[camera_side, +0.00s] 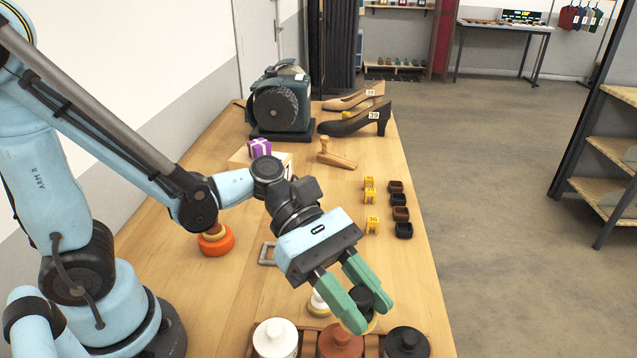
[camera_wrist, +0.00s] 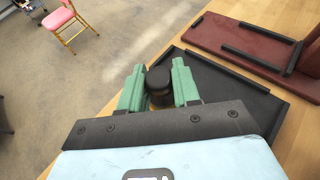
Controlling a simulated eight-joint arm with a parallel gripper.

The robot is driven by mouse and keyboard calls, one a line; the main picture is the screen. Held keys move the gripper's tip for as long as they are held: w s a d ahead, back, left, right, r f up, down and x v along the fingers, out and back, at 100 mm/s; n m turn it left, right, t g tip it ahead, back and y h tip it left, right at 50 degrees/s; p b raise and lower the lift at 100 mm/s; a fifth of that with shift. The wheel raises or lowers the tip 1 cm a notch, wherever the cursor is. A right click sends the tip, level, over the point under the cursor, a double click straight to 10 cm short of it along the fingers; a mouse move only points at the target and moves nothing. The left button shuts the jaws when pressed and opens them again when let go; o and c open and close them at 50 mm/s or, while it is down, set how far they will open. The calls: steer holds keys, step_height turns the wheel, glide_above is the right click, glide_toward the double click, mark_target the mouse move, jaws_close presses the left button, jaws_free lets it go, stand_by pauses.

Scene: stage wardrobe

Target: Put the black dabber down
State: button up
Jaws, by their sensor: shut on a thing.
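My gripper (camera_side: 369,313) has green fingers and is shut on the black dabber (camera_side: 364,298). It is low over the near end of the table, just behind the jar rack. In the wrist view the dabber's rounded black top (camera_wrist: 158,78) sits between the two fingers (camera_wrist: 158,68), with a tan part below it. The fingers partly hide it in the side view. I cannot tell whether its base touches anything. A white dabber (camera_side: 319,304) stands just left of my gripper.
A rack at the near edge holds a white jar (camera_side: 275,341), a brown jar (camera_side: 340,343) and a black jar (camera_side: 406,344). An orange ring-like thing (camera_side: 216,243) stands left. Yellow tags (camera_side: 369,196) and small blocks (camera_side: 400,214) lie beyond. The wrist view shows a black tray (camera_wrist: 225,80).

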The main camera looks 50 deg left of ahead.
steer(key=shift+w+a+f, duration=1)
steer(key=shift+w+f, duration=0.6)
steer(key=shift+f, duration=0.2)
steer(key=shift+w+a+f, duration=1.05)
steer(key=shift+w+f, duration=0.5)
steer(key=shift+f, duration=0.2)
steer(key=shift+w+a+f, duration=1)
steer(key=shift+w+f, duration=0.6)
steer(key=shift+f, duration=0.2)
steer(key=o, duration=1)
